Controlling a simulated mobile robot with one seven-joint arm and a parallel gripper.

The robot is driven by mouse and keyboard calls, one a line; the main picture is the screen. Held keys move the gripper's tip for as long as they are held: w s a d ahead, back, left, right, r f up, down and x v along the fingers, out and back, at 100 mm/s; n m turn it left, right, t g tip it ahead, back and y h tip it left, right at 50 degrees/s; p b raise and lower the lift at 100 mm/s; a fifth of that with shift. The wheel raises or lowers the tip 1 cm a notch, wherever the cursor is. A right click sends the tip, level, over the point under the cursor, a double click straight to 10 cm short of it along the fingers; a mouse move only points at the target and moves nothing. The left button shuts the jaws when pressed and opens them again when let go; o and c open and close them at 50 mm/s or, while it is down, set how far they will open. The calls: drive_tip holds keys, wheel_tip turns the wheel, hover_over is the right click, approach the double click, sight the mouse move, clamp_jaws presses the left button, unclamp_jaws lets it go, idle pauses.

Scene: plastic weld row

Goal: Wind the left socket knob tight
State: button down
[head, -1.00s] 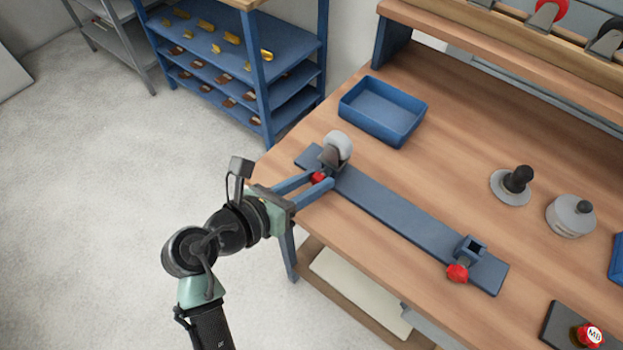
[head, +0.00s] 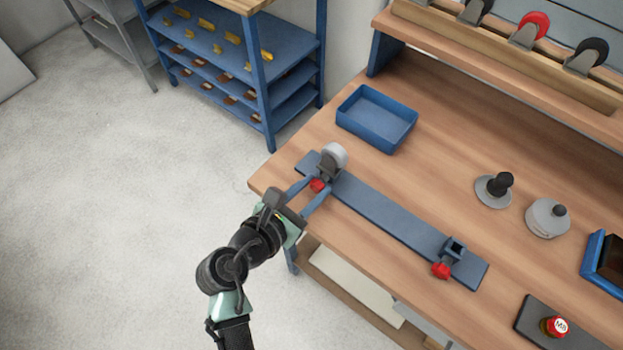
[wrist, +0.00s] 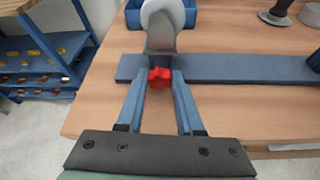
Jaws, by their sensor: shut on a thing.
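The left socket knob (head: 318,185) is red and sits on the near side of the left socket, at the left end of a long blue bar (head: 390,218). A caster with a pale wheel (head: 334,155) and grey bracket (wrist: 160,38) stands in that socket and hides it. My gripper (head: 313,190) reaches in from the front. In the wrist view its two blue fingers are shut on the red knob (wrist: 159,77), one on each side. The right socket (head: 453,248) is empty, with its own red knob (head: 440,270).
A blue tray (head: 376,118) lies behind the bar. Grey discs with black knobs (head: 494,189) (head: 547,217) stand at right. A red button marked MB (head: 555,326) is at front right. Casters (head: 530,30) hang on the back rail.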

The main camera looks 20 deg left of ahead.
drive_tip(key=shift+d+m+y, duration=0.1)
drive_tip(key=shift+m+y, duration=0.2)
drive_tip(key=shift+m, duration=0.2)
drive_tip(key=shift+p, duration=0.3)
drive_tip(key=c, duration=0.6)
unclamp_jaws()
drive_tip(key=shift+o, duration=0.2)
drive_tip(key=p+v, duration=0.1)
drive_tip(key=v, duration=1.2)
drive_tip(key=shift+d+f, duration=0.1)
drive_tip(key=shift+d, duration=0.05)
